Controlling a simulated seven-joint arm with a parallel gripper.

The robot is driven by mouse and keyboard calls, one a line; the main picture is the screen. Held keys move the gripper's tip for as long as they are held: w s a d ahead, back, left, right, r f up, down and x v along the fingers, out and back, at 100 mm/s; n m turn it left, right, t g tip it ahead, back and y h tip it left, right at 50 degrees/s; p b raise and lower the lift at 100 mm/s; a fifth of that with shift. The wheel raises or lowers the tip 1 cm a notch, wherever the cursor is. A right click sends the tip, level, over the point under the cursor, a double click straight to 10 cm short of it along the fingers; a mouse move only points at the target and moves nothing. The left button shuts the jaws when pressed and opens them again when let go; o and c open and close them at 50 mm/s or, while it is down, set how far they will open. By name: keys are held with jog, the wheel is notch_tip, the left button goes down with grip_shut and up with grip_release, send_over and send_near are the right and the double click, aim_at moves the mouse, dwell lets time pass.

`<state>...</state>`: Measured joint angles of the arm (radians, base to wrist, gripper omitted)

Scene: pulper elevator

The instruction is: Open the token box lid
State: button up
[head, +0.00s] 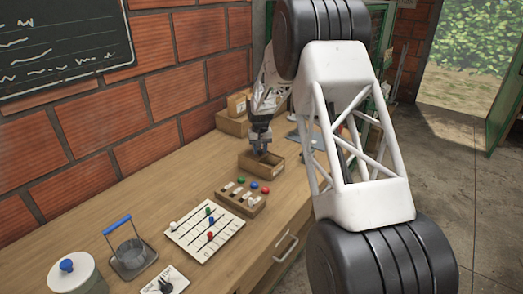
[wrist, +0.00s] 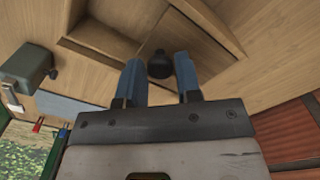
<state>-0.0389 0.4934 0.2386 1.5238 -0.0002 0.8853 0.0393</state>
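The token box (head: 262,165) is a small open-edged wooden box on the bench, near the middle in the head view. In the wrist view, its raised wooden rim (wrist: 100,40) surrounds a flat wooden panel that appears to be the lid (wrist: 120,41). A round black knob (wrist: 160,65) stands on this panel. My gripper (head: 261,150) points down over the box. In the wrist view, its two blue fingers (wrist: 160,72) are apart, with the knob between or just beyond their tips. Contact with the knob cannot be told. The panel appears to be in the box.
A wooden box (head: 232,124) stands behind by the brick wall. A blue-handled holder (head: 130,263) and white pot (head: 73,279) are at lower left.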

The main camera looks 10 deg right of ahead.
aim_at(260, 150)
jog(key=o, duration=0.3)
jog(key=shift+r, duration=0.15)
jog(key=shift+r, duration=3.75)
jog(key=shift+s+r, duration=0.1)
